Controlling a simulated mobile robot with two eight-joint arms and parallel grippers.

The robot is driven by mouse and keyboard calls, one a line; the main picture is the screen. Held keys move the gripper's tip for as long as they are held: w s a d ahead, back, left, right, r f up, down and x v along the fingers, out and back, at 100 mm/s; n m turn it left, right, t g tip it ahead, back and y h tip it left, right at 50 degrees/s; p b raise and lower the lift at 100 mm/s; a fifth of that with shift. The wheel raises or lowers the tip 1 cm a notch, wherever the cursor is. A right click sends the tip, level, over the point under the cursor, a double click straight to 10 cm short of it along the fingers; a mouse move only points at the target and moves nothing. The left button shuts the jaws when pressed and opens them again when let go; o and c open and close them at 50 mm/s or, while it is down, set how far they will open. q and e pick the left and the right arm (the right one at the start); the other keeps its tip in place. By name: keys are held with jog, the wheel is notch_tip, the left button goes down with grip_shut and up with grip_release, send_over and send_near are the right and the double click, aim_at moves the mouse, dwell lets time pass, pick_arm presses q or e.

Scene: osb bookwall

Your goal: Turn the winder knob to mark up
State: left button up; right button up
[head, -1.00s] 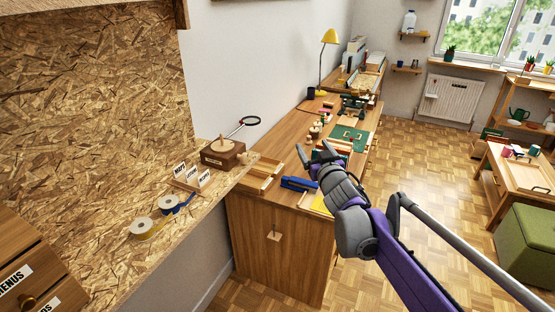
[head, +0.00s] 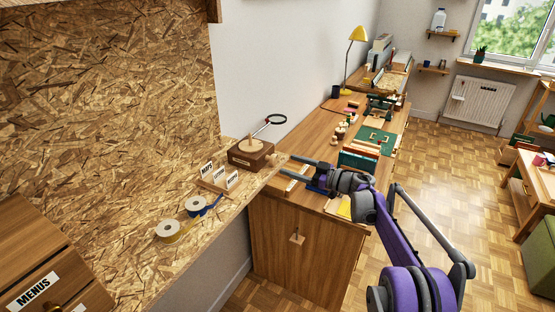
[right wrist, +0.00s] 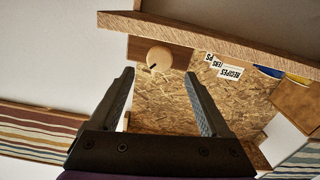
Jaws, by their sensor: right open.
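In the right wrist view the open fingers (right wrist: 160,73) are apart from the knob. My left gripper is not in view.
The desk (head: 330,135) at the right carries a yellow lamp (head: 357,35) and several items.

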aim_at(276, 160)
jog(key=p+x, duration=0.1)
jog(key=x, duration=0.5)
jog(key=shift+w, duration=0.1)
grip_shut()
